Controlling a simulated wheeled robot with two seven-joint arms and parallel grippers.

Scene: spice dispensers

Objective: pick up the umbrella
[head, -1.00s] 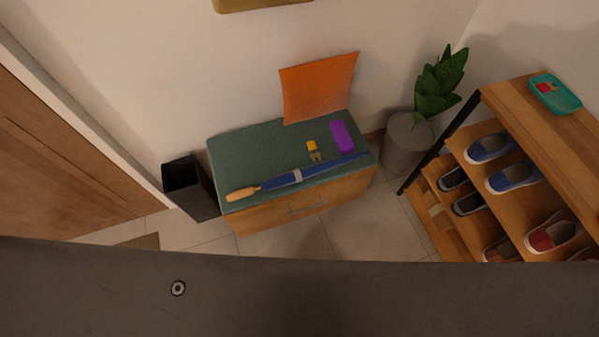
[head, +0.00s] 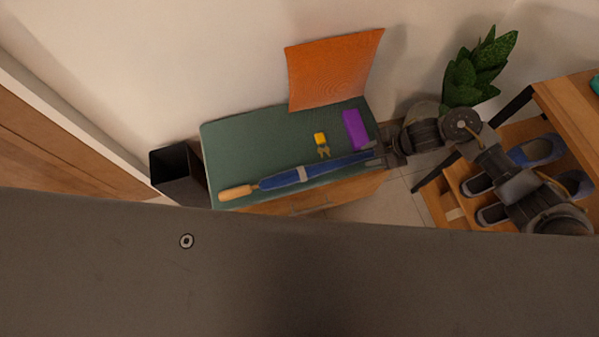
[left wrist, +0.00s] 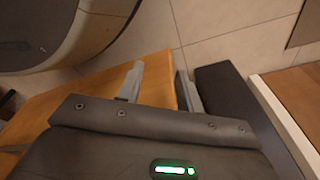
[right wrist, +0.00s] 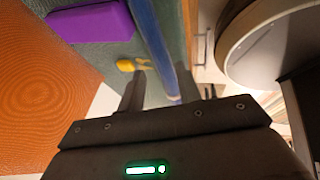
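The blue umbrella (head: 325,168) lies along the front of the green bench top in the head view, its wooden handle at the left end. In the right wrist view the umbrella (right wrist: 154,42) runs down between the finger lines. My right gripper (head: 376,156) is at the umbrella's tip end, fingers apart around it; I cannot tell if they touch it. Its fingers show apart in the right wrist view (right wrist: 168,92). My left gripper (left wrist: 158,85) has its fingers apart and empty, near the wooden bench front; it is outside the head view.
The green-topped bench (head: 230,140) also holds keys with a yellow tag (head: 320,139), a purple case (head: 355,130) and an orange cushion (head: 333,70). A dark bin (head: 178,172) stands at left. A potted plant (head: 478,72) and shoe rack (head: 570,98) stand at right.

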